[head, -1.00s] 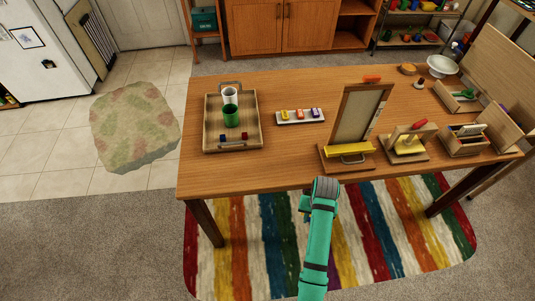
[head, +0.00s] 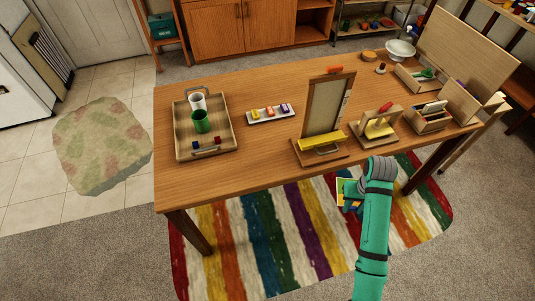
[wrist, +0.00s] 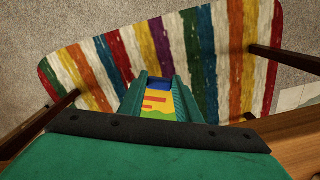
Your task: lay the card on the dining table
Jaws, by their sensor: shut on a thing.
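My gripper (head: 350,194) is in front of the dining table's near edge, below the tabletop level in the picture and above the striped rug. It is shut on the card (head: 343,188), whose yellow edge shows beside the fingers. In the wrist view the card (wrist: 157,103) lies between the two green fingers (wrist: 159,97), yellow with red and blue parts; the fingers hide some of it. The wooden dining table (head: 245,163) fills the middle of the head view. Its front left part is bare.
On the table stand a wooden tray (head: 180,135) with two cups, a white dish (head: 252,118) of small blocks, an upright framed board (head: 324,107), wooden holders and a white bowl (head: 400,49). A striped rug (head: 270,240) lies under the table.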

